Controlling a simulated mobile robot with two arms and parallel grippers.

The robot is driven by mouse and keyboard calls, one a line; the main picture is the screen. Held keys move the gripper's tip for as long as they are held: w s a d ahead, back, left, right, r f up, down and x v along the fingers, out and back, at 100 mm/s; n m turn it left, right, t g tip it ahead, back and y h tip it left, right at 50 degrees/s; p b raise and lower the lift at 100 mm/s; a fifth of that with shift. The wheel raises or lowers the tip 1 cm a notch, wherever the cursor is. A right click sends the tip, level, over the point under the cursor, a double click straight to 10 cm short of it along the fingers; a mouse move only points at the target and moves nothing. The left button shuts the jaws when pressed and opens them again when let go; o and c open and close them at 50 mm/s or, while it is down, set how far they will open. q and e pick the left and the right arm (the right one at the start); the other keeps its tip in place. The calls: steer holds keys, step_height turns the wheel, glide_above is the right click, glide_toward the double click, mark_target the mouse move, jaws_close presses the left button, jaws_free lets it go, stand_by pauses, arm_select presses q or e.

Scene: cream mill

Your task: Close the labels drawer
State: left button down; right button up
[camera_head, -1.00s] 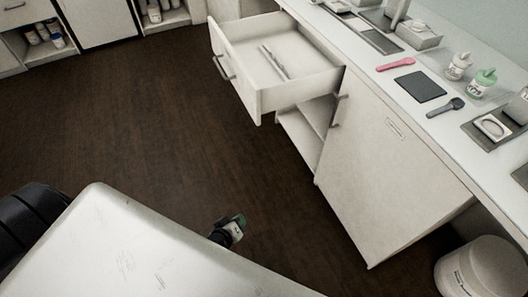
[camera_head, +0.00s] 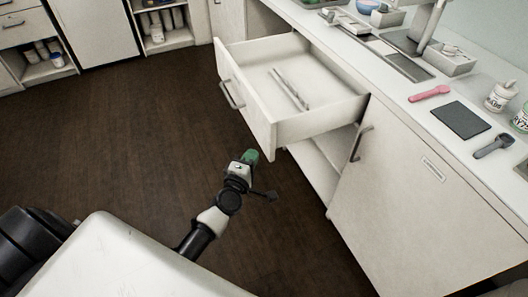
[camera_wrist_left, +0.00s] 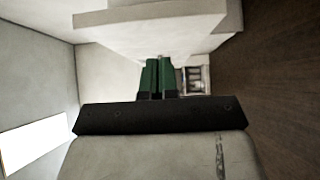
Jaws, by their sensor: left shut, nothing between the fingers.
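The pale drawer (camera_head: 250,112) in the white cabinet stands pulled out in the head view, with its front panel and grey bar handle (camera_head: 231,95) facing left. Two thin light sticks (camera_head: 291,89) lie inside it. No label marking shows on it. My left gripper (camera_head: 250,156) has green fingertips and is shut and empty. In the picture it is just below the near lower corner of the drawer front; I cannot tell whether it touches. In the left wrist view, the fingers (camera_wrist_left: 157,76) are together, with a pale surface ahead. My right gripper is not in view.
Below the drawer is an open shelf, beside a shut cabinet door (camera_head: 400,190). The counter holds a pink scoop (camera_head: 429,94), a dark mat (camera_head: 460,120), a dark scoop (camera_head: 494,146) and jars. The dark floor (camera_head: 140,140) left of the drawer is clear.

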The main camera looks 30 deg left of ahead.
mark_target(268, 145)
arm_select(q)
steer(key=shift+w+d, duration=0.85)
steer(key=shift+w, duration=0.2)
steer(key=shift+w+d, duration=0.4)
steer(key=shift+w, duration=0.1)
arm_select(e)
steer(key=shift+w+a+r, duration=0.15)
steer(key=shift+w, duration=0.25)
arm_select(q)
steer(key=shift+d, duration=0.1)
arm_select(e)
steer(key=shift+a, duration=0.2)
